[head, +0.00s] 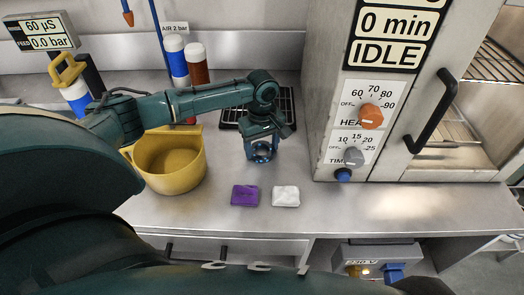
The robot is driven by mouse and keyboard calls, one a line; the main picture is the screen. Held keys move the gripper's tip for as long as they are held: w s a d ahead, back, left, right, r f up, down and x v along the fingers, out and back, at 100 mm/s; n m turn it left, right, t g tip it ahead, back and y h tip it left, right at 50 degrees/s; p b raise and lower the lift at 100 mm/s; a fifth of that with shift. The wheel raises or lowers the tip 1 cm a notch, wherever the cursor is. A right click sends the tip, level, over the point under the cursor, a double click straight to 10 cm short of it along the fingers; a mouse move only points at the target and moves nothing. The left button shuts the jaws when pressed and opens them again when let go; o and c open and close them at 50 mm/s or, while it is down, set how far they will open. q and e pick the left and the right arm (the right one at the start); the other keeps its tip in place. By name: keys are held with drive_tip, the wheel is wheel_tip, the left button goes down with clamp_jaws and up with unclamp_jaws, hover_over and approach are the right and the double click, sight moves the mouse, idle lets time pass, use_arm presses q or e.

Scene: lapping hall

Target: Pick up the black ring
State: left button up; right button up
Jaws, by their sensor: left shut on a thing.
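My left gripper (262,153) hangs over the steel bench, in front of the black rack and right of the yellow jug. It is shut on a small dark round thing, which looks like the black ring; the fingers hide much of it. No other black ring shows on the bench. My right gripper is not in view.
A yellow jug (168,165) stands left of the gripper. A purple block (244,195) and a white block (286,196) lie in front. A black rack (284,104) lies behind. A heater cabinet with an orange knob (370,117) stands right. Bottles (197,64) stand at the back.

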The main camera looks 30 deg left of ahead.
use_arm(q)
drive_tip(key=shift+c, duration=1)
drive_tip(key=shift+r, duration=0.1)
